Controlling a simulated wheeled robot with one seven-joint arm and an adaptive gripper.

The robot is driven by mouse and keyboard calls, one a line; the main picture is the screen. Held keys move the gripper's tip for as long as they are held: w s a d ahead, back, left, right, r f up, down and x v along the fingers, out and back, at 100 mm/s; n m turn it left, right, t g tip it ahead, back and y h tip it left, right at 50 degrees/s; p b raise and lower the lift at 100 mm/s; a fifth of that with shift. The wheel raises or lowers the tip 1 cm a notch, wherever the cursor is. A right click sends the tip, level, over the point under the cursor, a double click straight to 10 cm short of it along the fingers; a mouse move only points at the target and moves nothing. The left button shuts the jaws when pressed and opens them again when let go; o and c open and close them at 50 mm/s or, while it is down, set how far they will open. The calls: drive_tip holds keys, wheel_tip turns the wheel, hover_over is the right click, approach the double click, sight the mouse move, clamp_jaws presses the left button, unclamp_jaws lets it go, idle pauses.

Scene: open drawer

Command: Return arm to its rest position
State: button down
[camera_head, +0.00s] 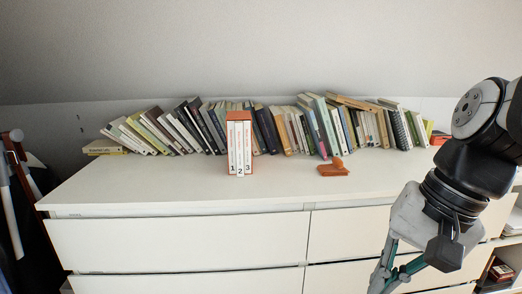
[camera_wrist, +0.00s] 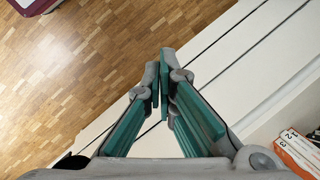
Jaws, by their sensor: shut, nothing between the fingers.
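My gripper (camera_wrist: 161,75) is shut and empty in the wrist view, its grey fingertips together and its green finger links on both sides. In the head view my gripper (camera_head: 384,274) hangs at the lower right, pointing down in front of the white dresser (camera_head: 120,185); its tips reach the bottom edge of the picture. My arm bends down from the right edge. The upper left drawer front (camera_head: 180,245) and upper right drawer front (camera_head: 345,234) look flush. The lower right drawer is partly hidden by my gripper.
A long row of leaning books (camera_head: 205,128) stands along the back of the dresser. A numbered book set (camera_head: 239,146) and an orange-brown object (camera_head: 333,168) are on its top. Clothing hangs on a rack (camera_head: 14,150) at left. Wooden floor (camera_wrist: 75,75) is clear below my gripper.

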drive_tip(key=s+d+f+n+h, duration=0.1)
drive_tip(key=s+n+h, duration=0.15)
drive_tip(key=s, duration=0.45)
drive_tip(key=s+d+n+h, duration=0.1)
drive_tip(key=s+n, duration=0.3)
drive_tip(key=s, duration=0.4)
wheel_tip(320, 180, up, 29)
drive_tip(key=t+p, duration=0.3)
drive_tip(key=p, duration=2.5)
drive_tip(key=shift+w+d+p, duration=0.25)
drive_tip(key=shift+p, duration=0.05)
drive_tip(key=shift+r, duration=0.1)
